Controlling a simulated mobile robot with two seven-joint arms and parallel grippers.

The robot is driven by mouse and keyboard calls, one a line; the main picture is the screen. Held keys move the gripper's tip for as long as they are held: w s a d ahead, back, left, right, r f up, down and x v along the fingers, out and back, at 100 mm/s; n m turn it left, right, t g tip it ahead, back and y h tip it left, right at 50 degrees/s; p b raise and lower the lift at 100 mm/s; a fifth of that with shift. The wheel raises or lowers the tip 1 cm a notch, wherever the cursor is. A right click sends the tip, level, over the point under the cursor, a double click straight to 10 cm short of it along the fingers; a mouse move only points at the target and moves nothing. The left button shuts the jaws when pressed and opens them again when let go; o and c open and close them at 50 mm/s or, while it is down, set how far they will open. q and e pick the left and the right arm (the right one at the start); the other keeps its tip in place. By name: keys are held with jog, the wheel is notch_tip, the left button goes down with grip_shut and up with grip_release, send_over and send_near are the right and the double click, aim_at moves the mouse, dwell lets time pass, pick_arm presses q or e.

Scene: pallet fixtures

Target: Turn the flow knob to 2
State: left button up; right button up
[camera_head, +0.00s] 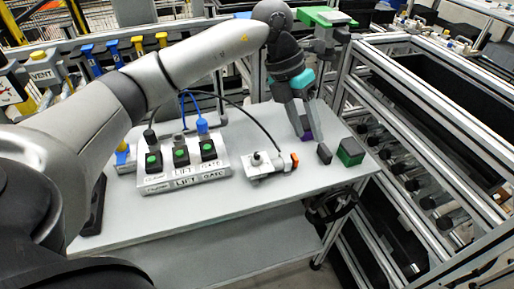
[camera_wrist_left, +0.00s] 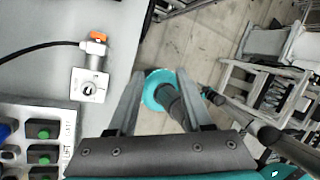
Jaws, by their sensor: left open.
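The flow knob is a small round knob (camera_head: 257,158) on a metal valve block with an orange fitting and a black hose, near the middle of the table. In the left wrist view the knob (camera_wrist_left: 88,89) faces the camera on a pale square plate, left of my fingers. Its scale is too small to read. My left gripper (camera_head: 314,144) is open and empty, fingers pointing down over the right part of the table, apart from the valve. Its two fingers (camera_wrist_left: 158,76) stand apart in the wrist view. My right gripper cannot be made out.
A grey button box (camera_head: 184,175) with green buttons stands left of the valve. A green and black block (camera_head: 350,152) sits near the table's right edge. A metal rack (camera_head: 410,150) stands to the right. The table front (camera_head: 220,215) is clear.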

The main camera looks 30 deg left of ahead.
pick_arm(q)
jog(key=a+r+n+y, duration=0.25)
jog(key=a+y, duration=0.25)
jog(key=a, duration=0.6)
send_near(257, 154)
jog(key=shift+m+g, duration=0.3)
jog(key=shift+m, duration=0.05)
jog(key=f, duration=0.8)
jog(key=shift+w+a+f, duration=0.15)
jog(key=shift+w+f, duration=0.1)
jog(key=shift+w, duration=0.05)
grip_shut()
